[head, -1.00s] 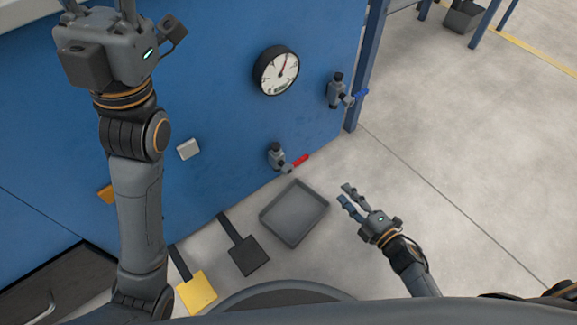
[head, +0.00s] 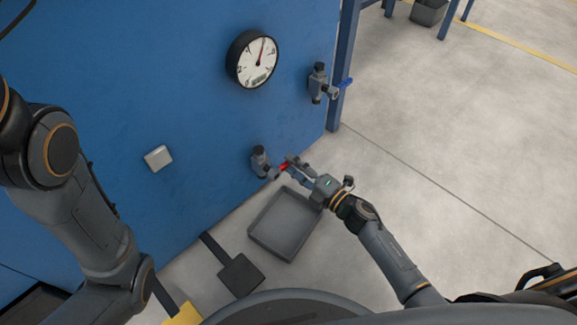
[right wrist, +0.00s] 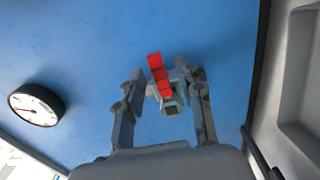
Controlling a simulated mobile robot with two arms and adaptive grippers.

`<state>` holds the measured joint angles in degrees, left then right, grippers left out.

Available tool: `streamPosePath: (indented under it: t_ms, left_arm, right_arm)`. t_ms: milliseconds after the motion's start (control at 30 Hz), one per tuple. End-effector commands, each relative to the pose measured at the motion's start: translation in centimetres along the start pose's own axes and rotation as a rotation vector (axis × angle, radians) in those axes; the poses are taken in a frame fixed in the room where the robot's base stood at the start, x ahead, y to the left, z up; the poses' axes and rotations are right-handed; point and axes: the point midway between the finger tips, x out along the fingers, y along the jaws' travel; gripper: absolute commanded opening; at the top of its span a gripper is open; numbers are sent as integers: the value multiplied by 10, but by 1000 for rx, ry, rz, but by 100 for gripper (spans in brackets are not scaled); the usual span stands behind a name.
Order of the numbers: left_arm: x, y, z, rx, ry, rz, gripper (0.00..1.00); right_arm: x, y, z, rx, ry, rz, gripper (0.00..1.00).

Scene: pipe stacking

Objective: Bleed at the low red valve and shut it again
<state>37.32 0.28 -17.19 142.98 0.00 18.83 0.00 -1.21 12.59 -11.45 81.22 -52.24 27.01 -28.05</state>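The low red valve (head: 260,162) sticks out of the blue panel near its lower edge, above a grey tray. Its red lever (head: 284,167) also shows in the right wrist view (right wrist: 158,74). My right gripper (head: 294,169) is at the lever. In the right wrist view its two fingers (right wrist: 163,86) stand apart on either side of the lever, with gaps visible, so it looks open. My left arm is at the left edge of the head view; its gripper is out of view.
A blue-handled valve (head: 319,83) sits higher on the right. The grey tray (head: 262,243) is on the floor below. Open floor lies to the right.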

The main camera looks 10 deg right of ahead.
Motion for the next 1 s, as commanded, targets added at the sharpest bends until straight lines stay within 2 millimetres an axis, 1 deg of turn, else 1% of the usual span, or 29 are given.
streamPosePath:
  t_ms: [33, 100, 200, 500, 533, 567, 600, 667, 700, 1000]
  left_arm:
    - [-1, 1, -4, 1, 10, 3, 40]
    - [1, 2, -6, 2, 16, 6, 40]
    - [2, 3, -8, 3, 23, 8, 40]
    - [4, 3, -9, 3, 25, 10, 40]
    - [4, 3, -9, 3, 25, 10, 40]
    - [4, 3, -9, 3, 26, 10, 40]
    - [4, 3, -9, 3, 26, 10, 40]
    - [4, 3, -9, 3, 26, 10, 40]
    - [4, 3, -9, 3, 26, 10, 40]
    - [4, 3, -9, 3, 26, 10, 40]
  right_arm:
    - [7, -2, 0, -1, 0, 1, 37]
    - [14, -1, 0, 0, 1, 2, 37]
    - [20, -1, 0, 1, 0, 0, 37]
    - [23, 0, 0, 1, -1, -1, 37]
    - [23, 0, 0, 1, 0, -1, 35]
    - [22, 0, 0, 1, 0, -1, 29]
    - [22, 0, 0, 1, 0, -1, 20]
    - [22, 0, 0, 1, 0, -1, 8]
    - [22, 0, 0, 1, 0, 0, 0]
    - [22, 0, 0, 0, 0, -1, 0]
